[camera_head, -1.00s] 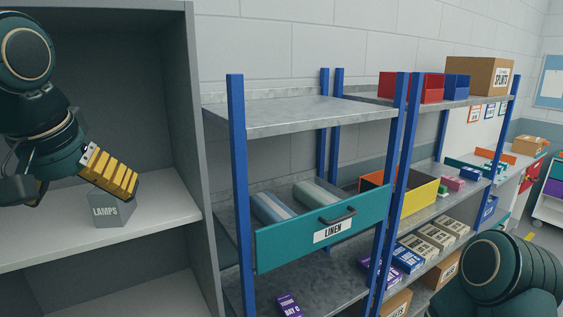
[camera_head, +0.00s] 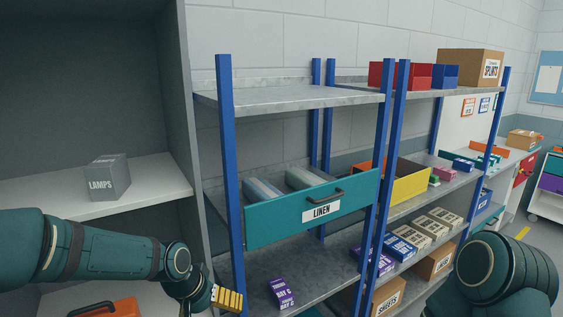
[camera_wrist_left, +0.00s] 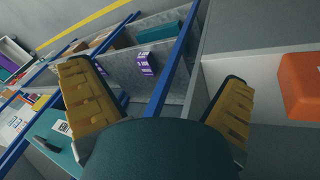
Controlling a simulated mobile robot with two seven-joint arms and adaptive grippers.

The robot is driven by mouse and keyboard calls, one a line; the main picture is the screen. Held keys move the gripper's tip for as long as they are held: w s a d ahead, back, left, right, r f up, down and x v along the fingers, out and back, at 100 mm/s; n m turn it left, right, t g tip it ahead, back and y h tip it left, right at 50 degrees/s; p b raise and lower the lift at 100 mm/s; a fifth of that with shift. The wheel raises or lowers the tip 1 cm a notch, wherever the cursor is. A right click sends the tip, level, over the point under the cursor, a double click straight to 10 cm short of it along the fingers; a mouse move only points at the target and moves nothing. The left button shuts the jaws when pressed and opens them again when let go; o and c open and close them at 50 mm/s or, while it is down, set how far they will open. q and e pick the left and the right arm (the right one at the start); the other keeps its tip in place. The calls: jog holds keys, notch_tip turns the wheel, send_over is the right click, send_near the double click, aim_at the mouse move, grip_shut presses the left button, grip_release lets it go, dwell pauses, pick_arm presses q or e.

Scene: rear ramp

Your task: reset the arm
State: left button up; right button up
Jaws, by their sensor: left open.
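My left arm comes in low from the left in the head view. Its gripper (camera_head: 228,298) is at the bottom, in front of the lower part of the grey cabinet's edge and the blue rack post. In the left wrist view the two yellow-padded fingers (camera_wrist_left: 160,105) are spread wide with nothing between them. My right arm shows at the lower right of the head view, but its gripper is out of the picture.
A grey LAMPS box (camera_head: 108,178) stands on the cabinet shelf (camera_head: 150,190). The LINEN drawer (camera_head: 270,222) and a purple box (camera_head: 280,292) are on the blue-post rack. An orange case (camera_head: 105,308) sits low in the cabinet; it also shows in the left wrist view (camera_wrist_left: 302,85).

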pick_arm(q)
jog(key=s+d+f+b, duration=0.1)
jog(key=s+f, duration=0.4)
jog(key=f, duration=0.4)
jog(key=s+d+f+n+b, duration=0.1)
jog(key=s+f, duration=0.4)
jog(key=f, duration=0.5)
jog(key=s+d+f+b, duration=0.1)
jog(key=s+d+f, duration=0.1)
jog(key=s+f, duration=0.4)
notch_tip(320, 180, down, 4)
jog(key=shift+d+r+n+g+b, duration=0.1)
jog(key=shift+d+n+g+b, duration=0.25)
jog(key=shift+n+g, duration=0.05)
jog(key=shift+w, duration=0.1)
jog(key=shift+c, duration=0.3)
